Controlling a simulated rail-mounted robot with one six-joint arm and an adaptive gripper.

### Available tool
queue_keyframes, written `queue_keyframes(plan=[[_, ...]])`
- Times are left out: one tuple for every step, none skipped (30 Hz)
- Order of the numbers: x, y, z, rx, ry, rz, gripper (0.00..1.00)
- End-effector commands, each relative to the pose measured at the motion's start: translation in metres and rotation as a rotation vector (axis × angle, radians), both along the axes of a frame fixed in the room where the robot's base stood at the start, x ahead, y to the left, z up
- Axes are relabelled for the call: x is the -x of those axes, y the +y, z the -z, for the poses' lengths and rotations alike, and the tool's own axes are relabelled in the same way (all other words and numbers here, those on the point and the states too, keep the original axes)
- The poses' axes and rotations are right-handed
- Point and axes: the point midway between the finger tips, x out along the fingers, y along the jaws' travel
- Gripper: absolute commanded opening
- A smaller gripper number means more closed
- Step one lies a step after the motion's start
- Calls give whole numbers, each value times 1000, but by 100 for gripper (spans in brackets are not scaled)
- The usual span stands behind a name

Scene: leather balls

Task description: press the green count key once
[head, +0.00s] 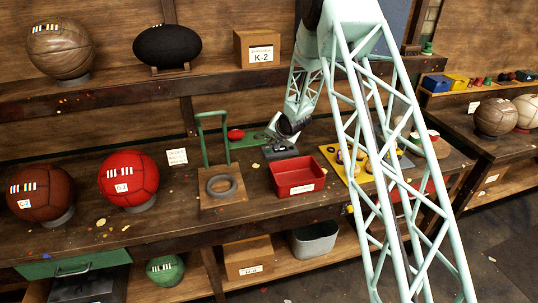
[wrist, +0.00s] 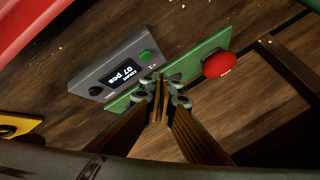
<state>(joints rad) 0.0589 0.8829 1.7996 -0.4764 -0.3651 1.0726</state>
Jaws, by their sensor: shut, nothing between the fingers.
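The counter box (wrist: 88,76) is grey, and its dark display reads "07 pcs". The green count key (wrist: 145,56) is a round button at one end of the box, beside the display. My gripper (wrist: 160,82) is shut and empty. Its fingertips appear just below the key in the wrist view, over the green plate; I cannot tell their height or whether they touch anything. In the head view, the box (head: 281,153) lies behind the red tray, below my dark wrist, and the key cannot be made out there.
A red mushroom button (wrist: 219,62) sits on a green plate (wrist: 190,66) beside the counter box. The red tray (head: 298,189) stands in front. A yellow mat (head: 358,177) with small items lies to the right. A green post stand (head: 203,150) with a ring stands left.

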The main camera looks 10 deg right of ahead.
Motion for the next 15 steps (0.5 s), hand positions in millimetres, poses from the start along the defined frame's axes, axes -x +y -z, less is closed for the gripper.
queue_keyframes(plan=[[0,0,7,0,1,-1,0],[0,0,9,0,1,-1,0],[0,0,11,0,0,0,0],[0,0,13,0,0,0,0],[0,0,15,1,0,-1,0],[0,0,16,1,0,-1,0],[0,0,18,0,0,0,0],[0,0,19,0,0,0,0],[0,0,20,0,0,0,0],[0,0,21,0,0,0,0],[0,0,21,0,0,0,0],[0,0,22,0,0,0,0],[0,0,22,0,0,0,0],[0,0,22,0,-1,1,0],[0,0,23,0,0,0,0]])
